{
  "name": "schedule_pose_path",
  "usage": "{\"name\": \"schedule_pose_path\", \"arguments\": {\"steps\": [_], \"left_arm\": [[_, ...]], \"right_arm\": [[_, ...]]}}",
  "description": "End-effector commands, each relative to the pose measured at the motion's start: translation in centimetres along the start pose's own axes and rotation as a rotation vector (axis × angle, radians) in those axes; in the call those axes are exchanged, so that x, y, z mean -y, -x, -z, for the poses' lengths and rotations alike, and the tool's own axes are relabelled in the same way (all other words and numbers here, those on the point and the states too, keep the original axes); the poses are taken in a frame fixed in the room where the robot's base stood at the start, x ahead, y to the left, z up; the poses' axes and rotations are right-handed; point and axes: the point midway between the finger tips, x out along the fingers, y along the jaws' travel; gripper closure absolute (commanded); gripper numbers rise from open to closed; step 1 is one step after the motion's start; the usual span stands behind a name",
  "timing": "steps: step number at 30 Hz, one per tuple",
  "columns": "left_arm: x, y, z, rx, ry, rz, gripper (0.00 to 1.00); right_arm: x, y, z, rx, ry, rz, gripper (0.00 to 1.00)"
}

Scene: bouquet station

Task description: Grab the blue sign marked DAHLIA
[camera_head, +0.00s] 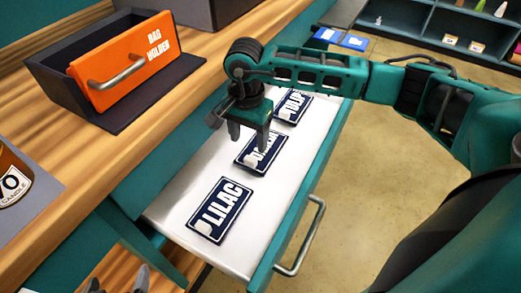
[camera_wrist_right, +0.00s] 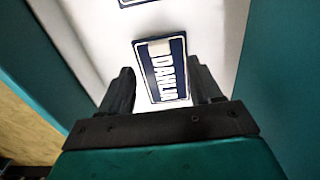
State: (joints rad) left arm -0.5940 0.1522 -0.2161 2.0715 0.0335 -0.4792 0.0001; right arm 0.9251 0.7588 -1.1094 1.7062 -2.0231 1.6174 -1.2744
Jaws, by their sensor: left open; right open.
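The blue DAHLIA sign (camera_head: 250,164) is a dark blue plate with a white border and white letters. It lies in the white drawer, the middle of three signs. In the right wrist view the DAHLIA sign (camera_wrist_right: 165,72) shows between the two fingers. My right gripper (camera_head: 248,144) is open, empty and points down over this sign, hiding part of its lettering in the head view. I cannot tell its exact height above the sign. My left gripper (camera_head: 118,283) shows only partly at the bottom edge, open, away from the signs.
The LILAC sign (camera_head: 220,210) lies nearer in the drawer (camera_head: 175,206), and the TULIP sign (camera_head: 293,105) farther back. The drawer has a metal handle (camera_head: 303,240). An orange BAG HOLDER box (camera_head: 120,65) and a candle jar (camera_head: 12,180) stand on the wooden counter.

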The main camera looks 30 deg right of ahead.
Motion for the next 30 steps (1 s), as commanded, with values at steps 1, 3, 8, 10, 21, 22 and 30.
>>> {"name": "schedule_pose_path", "arguments": {"steps": [1,3,8,10,21,22,30], "left_arm": [[0.0,-0.1,-0.3,0.002,0.002,0.0,0.0],[-0.1,-0.2,-0.4,0.003,0.004,0.0,0.0],[-0.1,-0.2,-0.5,0.002,0.007,0.0,0.0],[-0.1,-0.3,-0.6,0.002,0.007,0.0,0.0],[0.0,-0.8,-1.2,0.001,0.007,0.001,0.0],[0.0,-0.7,-1.2,0.001,0.006,0.001,0.0],[0.1,-0.8,-1.0,-0.002,0.0,0.002,0.0]], "right_arm": [[0.0,-0.9,0.0,0.002,-0.001,-0.002,0.36],[0.0,-1.6,-0.1,0.001,-0.001,0.0,0.36],[0.0,-2.4,-0.1,0.002,-0.001,0.0,0.36],[0.0,-3.0,-0.1,0.003,-0.001,0.0,0.36],[-0.2,-7.4,0.0,0.003,-0.001,0.002,0.36],[-0.2,-7.4,0.0,0.003,-0.001,0.002,0.36],[-0.2,-7.3,0.0,0.003,-0.001,0.002,0.48]]}}
